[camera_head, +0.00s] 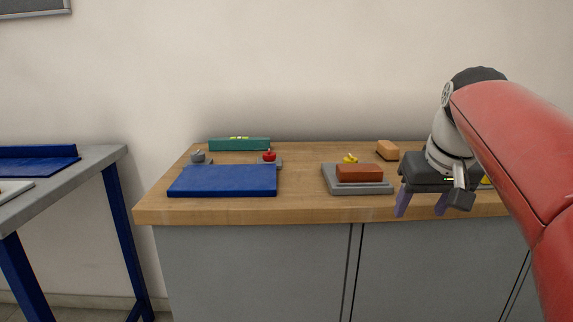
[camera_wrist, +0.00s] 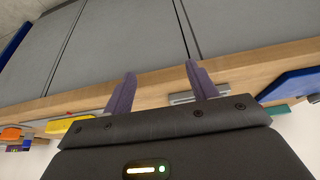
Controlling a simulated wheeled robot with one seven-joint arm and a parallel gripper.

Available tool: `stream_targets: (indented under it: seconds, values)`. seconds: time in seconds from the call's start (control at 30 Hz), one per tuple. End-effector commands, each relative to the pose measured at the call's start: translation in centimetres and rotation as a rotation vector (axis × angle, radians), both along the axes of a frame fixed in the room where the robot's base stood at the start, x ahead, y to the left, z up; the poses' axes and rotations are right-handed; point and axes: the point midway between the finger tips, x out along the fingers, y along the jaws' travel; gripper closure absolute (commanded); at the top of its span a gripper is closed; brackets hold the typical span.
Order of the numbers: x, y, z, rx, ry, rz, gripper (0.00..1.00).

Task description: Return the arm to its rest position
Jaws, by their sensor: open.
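In the wrist view my gripper (camera_wrist: 160,82) also shows open and empty, with the bench's front edge and grey cabinet doors beyond the fingers. My arm covers the right end of the bench in the head view.
The wooden bench (camera_head: 300,207) holds a blue plate (camera_head: 222,181), a teal level (camera_head: 239,144), a grey base (camera_head: 360,188) with a reddish-brown block (camera_head: 359,173), and an orange block (camera_head: 387,150). A grey table (camera_head: 60,185) with blue legs stands left, across a gap.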

Motion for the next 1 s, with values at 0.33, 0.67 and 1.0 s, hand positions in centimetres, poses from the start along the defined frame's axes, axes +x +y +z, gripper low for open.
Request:
stream_targets:
  seconds: [0.33, 0.67, 1.0]
  values:
    - [-11.7, 6.3, -12.1, -0.002, -0.05, -0.001, 0.42]
    - [-16.6, 7.7, -19.2, 0.006, -0.073, 0.004, 0.42]
    - [-16.7, 7.7, -19.4, 0.006, -0.071, 0.003, 0.42]
